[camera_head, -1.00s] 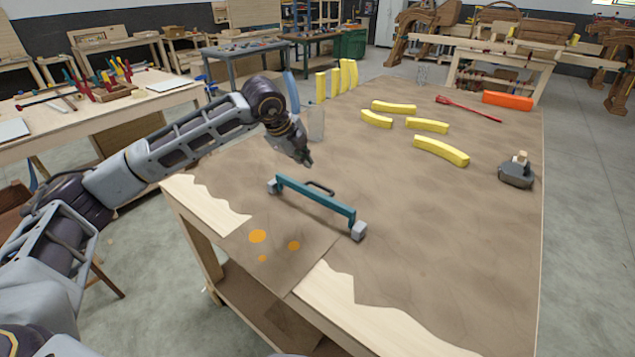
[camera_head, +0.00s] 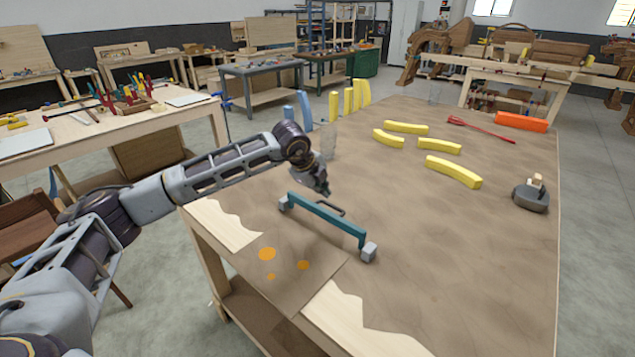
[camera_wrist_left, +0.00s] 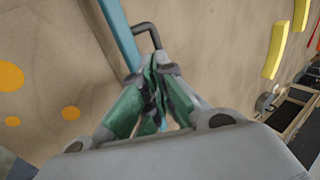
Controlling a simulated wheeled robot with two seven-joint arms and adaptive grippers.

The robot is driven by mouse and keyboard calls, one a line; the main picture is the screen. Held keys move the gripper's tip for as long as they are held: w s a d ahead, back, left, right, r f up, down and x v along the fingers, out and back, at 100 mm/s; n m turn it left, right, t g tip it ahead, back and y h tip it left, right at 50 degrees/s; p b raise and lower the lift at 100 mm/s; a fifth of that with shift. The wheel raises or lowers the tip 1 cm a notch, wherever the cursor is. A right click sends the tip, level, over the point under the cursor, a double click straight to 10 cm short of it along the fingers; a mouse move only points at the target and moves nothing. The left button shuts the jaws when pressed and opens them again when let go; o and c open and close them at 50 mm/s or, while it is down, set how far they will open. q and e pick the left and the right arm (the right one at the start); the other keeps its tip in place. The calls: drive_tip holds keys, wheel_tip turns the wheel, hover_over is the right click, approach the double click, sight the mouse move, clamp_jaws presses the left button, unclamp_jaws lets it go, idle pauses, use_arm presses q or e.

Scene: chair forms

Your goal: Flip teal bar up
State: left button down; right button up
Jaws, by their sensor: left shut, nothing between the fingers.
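The teal bar (camera_head: 326,217) lies low over the workbench, with a grey block at each end and a dark handle (camera_head: 329,206) on its far side. My left gripper (camera_head: 325,189) is just above and behind the bar, close to the handle. In the left wrist view the shut fingers (camera_wrist_left: 155,70) point at the spot where the handle (camera_wrist_left: 147,34) meets the teal bar (camera_wrist_left: 119,35). Nothing shows between the fingers. Whether they touch the handle, I cannot tell. My right gripper is in neither view.
Several yellow curved pieces (camera_head: 453,171) lie on the workbench (camera_head: 440,260), and others stand at its far left edge. A red tool (camera_head: 480,129), an orange block (camera_head: 521,122) and a dark grey object (camera_head: 531,197) lie to the right. The bench right of the bar is clear.

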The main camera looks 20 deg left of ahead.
sight(331, 205)
use_arm(q)
drive_tip(key=p+x, duration=0.1)
drive_tip(key=x, duration=0.5)
drive_tip(key=shift+w+d+f, duration=0.1)
drive_tip(key=shift+w+f, duration=0.35)
drive_tip(key=shift+f, duration=0.35)
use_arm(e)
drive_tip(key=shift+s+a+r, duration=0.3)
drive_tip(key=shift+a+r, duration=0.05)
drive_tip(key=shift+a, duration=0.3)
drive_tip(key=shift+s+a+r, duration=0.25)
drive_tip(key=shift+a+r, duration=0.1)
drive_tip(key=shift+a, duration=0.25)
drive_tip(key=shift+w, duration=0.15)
use_arm(q)
drive_tip(key=shift+d, duration=0.1)
drive_tip(key=shift+w+d+f+b, duration=0.15)
drive_tip(key=shift+w+f+b, duration=0.25)
drive_tip(key=shift+f+b, duration=0.25)
drive_tip(key=shift+r+b, duration=0.1)
drive_tip(key=shift+b, duration=0.25)
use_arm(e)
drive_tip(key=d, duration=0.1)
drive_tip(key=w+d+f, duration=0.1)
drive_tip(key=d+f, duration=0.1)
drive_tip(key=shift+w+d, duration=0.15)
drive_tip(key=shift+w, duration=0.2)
